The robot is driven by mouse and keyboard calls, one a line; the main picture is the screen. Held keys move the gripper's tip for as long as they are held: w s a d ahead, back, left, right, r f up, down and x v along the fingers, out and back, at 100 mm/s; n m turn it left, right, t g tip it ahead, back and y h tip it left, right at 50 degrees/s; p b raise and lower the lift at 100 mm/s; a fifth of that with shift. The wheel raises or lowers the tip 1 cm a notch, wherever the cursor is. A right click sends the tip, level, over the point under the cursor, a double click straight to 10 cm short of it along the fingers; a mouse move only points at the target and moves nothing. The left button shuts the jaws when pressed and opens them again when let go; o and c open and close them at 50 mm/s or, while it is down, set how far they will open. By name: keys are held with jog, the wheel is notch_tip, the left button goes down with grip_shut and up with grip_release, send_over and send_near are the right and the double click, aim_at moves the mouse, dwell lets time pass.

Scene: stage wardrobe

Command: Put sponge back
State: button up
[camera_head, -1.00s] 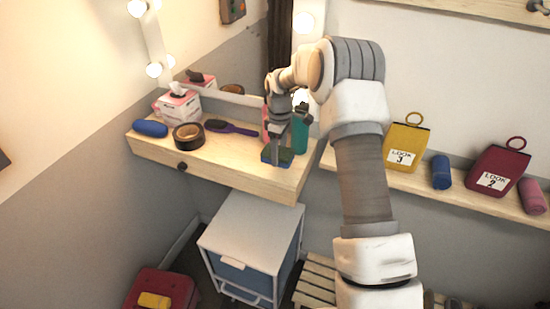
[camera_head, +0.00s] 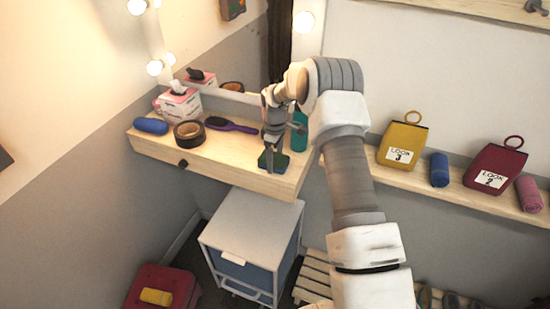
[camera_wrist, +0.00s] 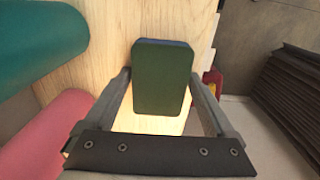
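The sponge (camera_head: 279,161), green with a blue layer, is at the right end of the wooden wall shelf (camera_head: 225,165), near its front edge. In the wrist view the sponge (camera_wrist: 162,80) shows its green face, with a thin blue strip at its far edge. My gripper (camera_head: 271,160) reaches down over it.
A teal bottle (camera_head: 299,131) stands close behind the gripper; a pink cylinder (camera_wrist: 45,130) lies beside it in the wrist view. A purple brush (camera_head: 231,125), tape roll (camera_head: 188,133), blue roll (camera_head: 150,126) and tissue box (camera_head: 180,103) occupy the shelf's left. A white drawer unit (camera_head: 250,225) stands below.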

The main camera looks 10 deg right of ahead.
aim_at(275, 159)
jog(key=shift+o, duration=0.4)
jog(key=shift+r, duration=0.15)
notch_tip(275, 159, up, 12)
jog(key=b, duration=0.1)
jog(key=s+r+m+t, duration=0.3)
jog(key=s+r+m, duration=0.2)
jog(key=s+r, duration=1.15)
jog(key=s+m+t, duration=0.2)
jog(key=s+m, duration=0.4)
jog(key=s, duration=1.5)
jog(key=shift+s+a+r+t+b, duration=0.25)
jog(key=shift+s+r+t+b, duration=0.1)
jog(key=shift+b, duration=0.1)
